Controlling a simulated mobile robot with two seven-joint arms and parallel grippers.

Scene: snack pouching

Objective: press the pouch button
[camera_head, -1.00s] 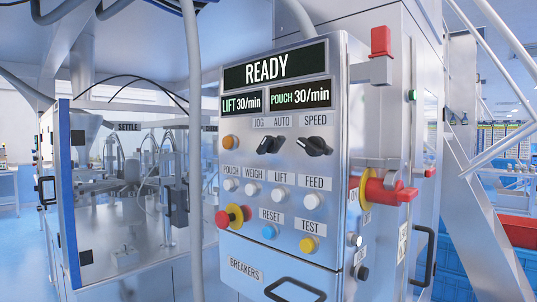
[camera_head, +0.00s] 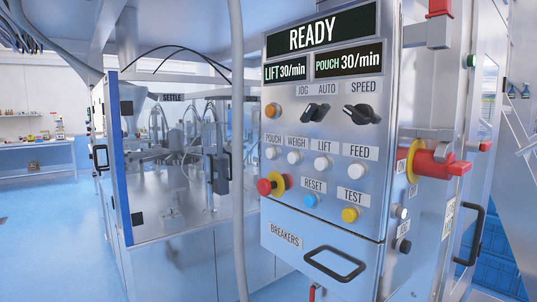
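The pouch button (camera_head: 271,153) is a small white round button below the POUCH label (camera_head: 272,139), at the left end of a row of white buttons on the steel control panel (camera_head: 330,221). The weigh button (camera_head: 293,157), lift button (camera_head: 321,163) and feed button (camera_head: 356,170) follow to its right. The display (camera_head: 320,37) above reads READY, with LIFT 30/min and POUCH 30/min below it. Neither of my grippers shows in the head view.
A red emergency knob (camera_head: 264,187) on a yellow collar sits just below the pouch button. A grey vertical hose (camera_head: 238,150) runs close to the panel's left edge. A glazed machine enclosure (camera_head: 160,170) stands to the left. Open blue floor (camera_head: 45,235) lies at far left.

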